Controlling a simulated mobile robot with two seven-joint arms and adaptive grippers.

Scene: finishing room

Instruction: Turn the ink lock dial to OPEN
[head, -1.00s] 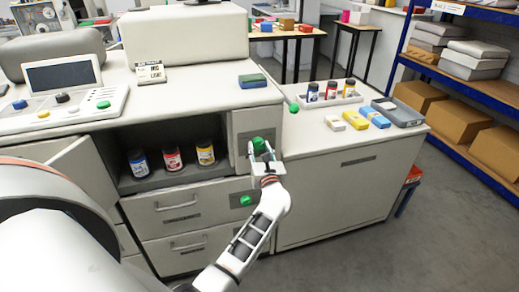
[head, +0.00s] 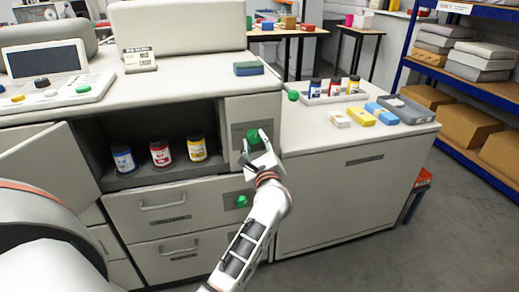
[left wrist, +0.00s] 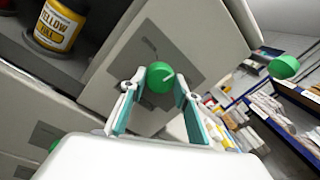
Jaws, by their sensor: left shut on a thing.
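The green ink lock dial (head: 253,137) is a round knob on a grey plate beside the open ink compartment. In the left wrist view the dial (left wrist: 160,77) has a pale pointer mark on its face. My left gripper (head: 256,139) is shut on the dial, its fingers on opposite sides of it and the hand tilted. The left wrist view also shows the gripper (left wrist: 157,88) around the dial. The plate's lettering is too small to read, so I cannot tell which position the mark points to. My right gripper is not in view.
Ink jars (head: 160,153) stand in the open compartment left of the dial. A second green knob (head: 241,201) is below, and a green ball (head: 293,96) is at the right counter's edge. Small boxes and a grey tray (head: 400,109) lie on that counter.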

